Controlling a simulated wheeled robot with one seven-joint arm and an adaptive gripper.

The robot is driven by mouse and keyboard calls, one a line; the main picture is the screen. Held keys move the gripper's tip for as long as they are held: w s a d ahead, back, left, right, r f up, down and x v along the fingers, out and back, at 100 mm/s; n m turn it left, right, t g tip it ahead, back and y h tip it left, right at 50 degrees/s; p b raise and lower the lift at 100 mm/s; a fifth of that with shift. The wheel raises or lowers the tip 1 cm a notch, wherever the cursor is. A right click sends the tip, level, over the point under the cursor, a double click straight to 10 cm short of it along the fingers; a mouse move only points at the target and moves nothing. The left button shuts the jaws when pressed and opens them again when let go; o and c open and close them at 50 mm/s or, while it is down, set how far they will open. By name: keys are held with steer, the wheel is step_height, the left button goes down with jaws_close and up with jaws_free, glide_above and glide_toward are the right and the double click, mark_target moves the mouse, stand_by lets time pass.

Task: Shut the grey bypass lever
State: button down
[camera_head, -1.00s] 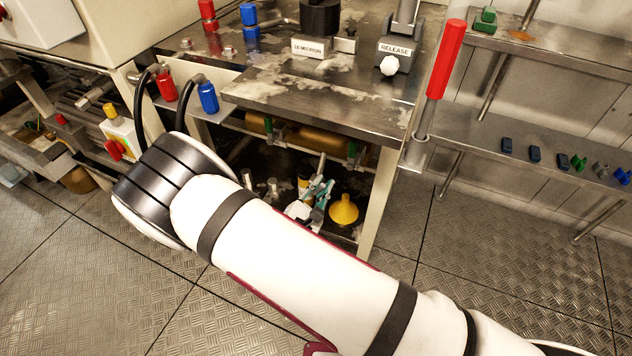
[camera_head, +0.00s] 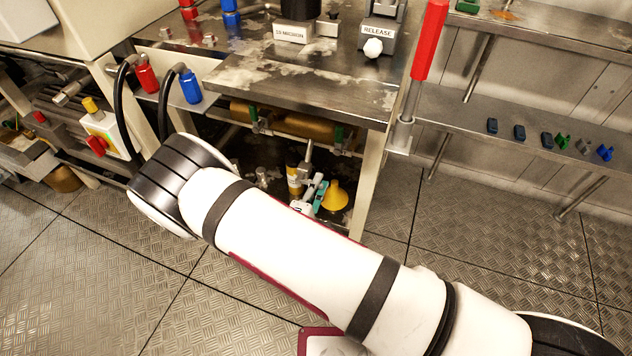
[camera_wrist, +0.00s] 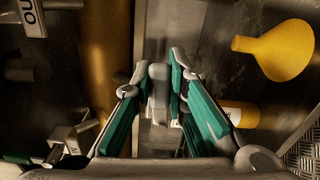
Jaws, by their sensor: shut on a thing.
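The grey lever (camera_wrist: 160,92) stands between my finger pads in the wrist view, near the middle. My gripper (camera_wrist: 161,80) has teal pads and is shut on it. In the head view my gripper (camera_head: 313,192) shows small and partly hidden behind my white arm, under the steel bench. A grey upright part (camera_head: 306,158) stands just above it there; I cannot tell whether it is the same lever. The lever's base and exact angle are not clear.
A yellow funnel (camera_wrist: 285,50) lies close to the right of my gripper. A brass cylinder (camera_wrist: 105,55) runs along the left. The bench top (camera_head: 290,90) is overhead, with a leg (camera_head: 369,190) to the right. The floor in front is open.

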steer(key=shift+f+m, duration=0.3)
steer(key=shift+m, duration=0.2)
steer(key=c, duration=1.6)
jaws_free()
steer(key=shift+o, duration=0.2)
steer(key=v, duration=1.2)
